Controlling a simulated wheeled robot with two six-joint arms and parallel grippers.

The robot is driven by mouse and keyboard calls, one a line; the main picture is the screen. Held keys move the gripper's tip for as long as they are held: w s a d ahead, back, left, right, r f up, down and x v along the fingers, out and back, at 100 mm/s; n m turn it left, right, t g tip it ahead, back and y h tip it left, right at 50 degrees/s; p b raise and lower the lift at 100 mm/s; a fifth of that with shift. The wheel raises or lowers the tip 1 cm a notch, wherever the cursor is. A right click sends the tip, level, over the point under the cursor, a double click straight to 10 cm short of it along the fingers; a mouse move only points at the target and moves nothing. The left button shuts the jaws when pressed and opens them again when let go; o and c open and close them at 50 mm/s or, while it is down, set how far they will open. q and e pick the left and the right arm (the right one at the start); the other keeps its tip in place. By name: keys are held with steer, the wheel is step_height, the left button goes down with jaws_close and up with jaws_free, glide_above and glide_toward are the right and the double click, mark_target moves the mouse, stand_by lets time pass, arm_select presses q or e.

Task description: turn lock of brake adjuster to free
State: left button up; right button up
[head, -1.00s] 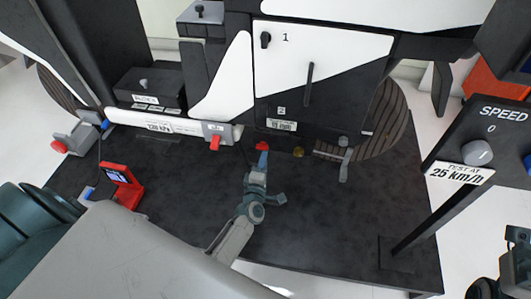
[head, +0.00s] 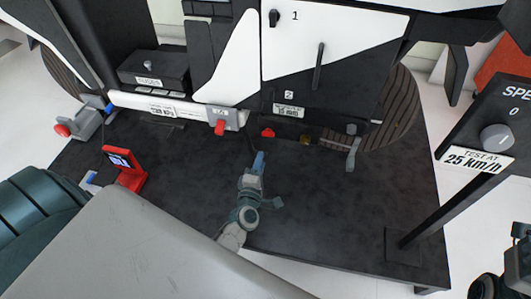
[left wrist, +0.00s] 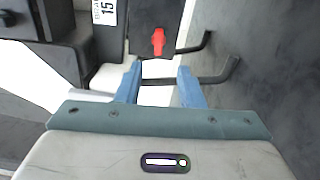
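A red lever (head: 267,132) sits at the lower edge of the dark panel, below the plate marked 2. It appears to be the red handle (left wrist: 158,42) on a dark block in the left wrist view, and I take it for the adjuster's lock. My left gripper (head: 258,158) is in front of and just below it, apart from it. In the left wrist view its two blue fingers (left wrist: 160,82) are spread with nothing gripped. A bent black rod (left wrist: 200,80) shows behind the fingertips. My right gripper is not clearly visible.
A grey box with a red knob (head: 220,127) ends the white bar to the left. A grey lever (head: 352,150) hangs to the right. A red device with a screen (head: 124,168) stands at left. The dark platform (head: 330,215) is clear at front right.

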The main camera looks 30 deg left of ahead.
mark_target(268, 133)
arm_select(q)
steer(key=b+x, duration=0.1)
steer(key=x, duration=0.9)
steer(key=shift+w+a, duration=0.2)
steer(key=shift+r, duration=0.1)
